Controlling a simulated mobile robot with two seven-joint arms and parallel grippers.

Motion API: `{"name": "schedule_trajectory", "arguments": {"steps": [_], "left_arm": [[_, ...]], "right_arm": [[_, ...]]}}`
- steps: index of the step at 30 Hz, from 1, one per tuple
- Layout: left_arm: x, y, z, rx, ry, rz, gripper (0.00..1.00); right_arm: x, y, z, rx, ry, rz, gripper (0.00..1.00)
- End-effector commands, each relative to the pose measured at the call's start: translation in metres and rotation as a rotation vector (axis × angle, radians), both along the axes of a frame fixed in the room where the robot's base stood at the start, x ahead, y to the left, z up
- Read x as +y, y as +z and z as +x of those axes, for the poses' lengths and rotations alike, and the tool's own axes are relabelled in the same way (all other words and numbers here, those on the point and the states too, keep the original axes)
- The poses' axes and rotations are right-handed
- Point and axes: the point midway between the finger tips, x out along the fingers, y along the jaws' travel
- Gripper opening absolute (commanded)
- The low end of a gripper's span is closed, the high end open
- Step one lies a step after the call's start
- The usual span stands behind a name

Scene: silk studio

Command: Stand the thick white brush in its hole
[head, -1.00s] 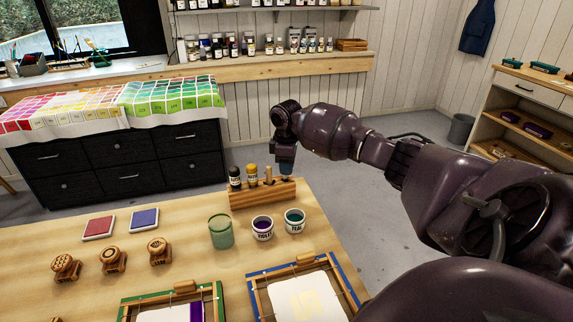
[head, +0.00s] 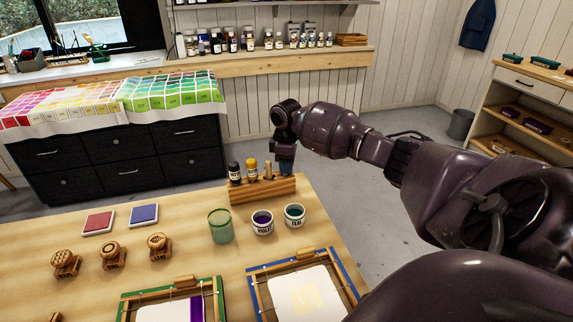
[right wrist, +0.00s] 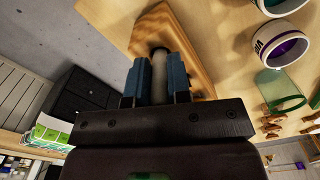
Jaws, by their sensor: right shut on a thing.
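My right gripper (head: 286,166) is over the right end of the wooden rack (head: 262,192) on the table. In the right wrist view, its two blue fingers (right wrist: 155,88) are shut on a pale, thick round shaft, the white brush (right wrist: 159,72). The shaft points at the rack's wooden top (right wrist: 178,34), with a dark ring at its far end. I cannot tell whether that end is inside the hole or just above it. In the head view the gripper hides the brush. My left gripper is not in view.
In front stand a green glass (head: 220,228), a violet pot (head: 262,224) and a teal pot (head: 294,217). Framed screens (head: 305,290) lie nearer.

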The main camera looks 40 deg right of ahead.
Motion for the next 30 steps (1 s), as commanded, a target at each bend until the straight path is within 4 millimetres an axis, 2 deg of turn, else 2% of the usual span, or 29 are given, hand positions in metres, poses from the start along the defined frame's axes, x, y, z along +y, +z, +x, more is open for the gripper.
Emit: {"name": "schedule_trajectory", "arguments": {"steps": [18,19,24,30], "left_arm": [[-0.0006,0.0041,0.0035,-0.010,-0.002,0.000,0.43],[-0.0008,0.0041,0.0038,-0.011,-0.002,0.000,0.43],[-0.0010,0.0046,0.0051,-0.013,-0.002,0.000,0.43],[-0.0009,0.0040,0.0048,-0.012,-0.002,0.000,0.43]], "right_arm": [[0.0001,-0.0057,0.0000,0.000,0.000,0.000,0.03],[0.0001,-0.0056,0.0001,0.000,0.000,0.000,0.23],[0.0000,-0.0056,0.0000,0.000,0.000,0.000,0.48],[0.0000,-0.0056,0.0000,0.000,0.000,0.000,0.48]]}}
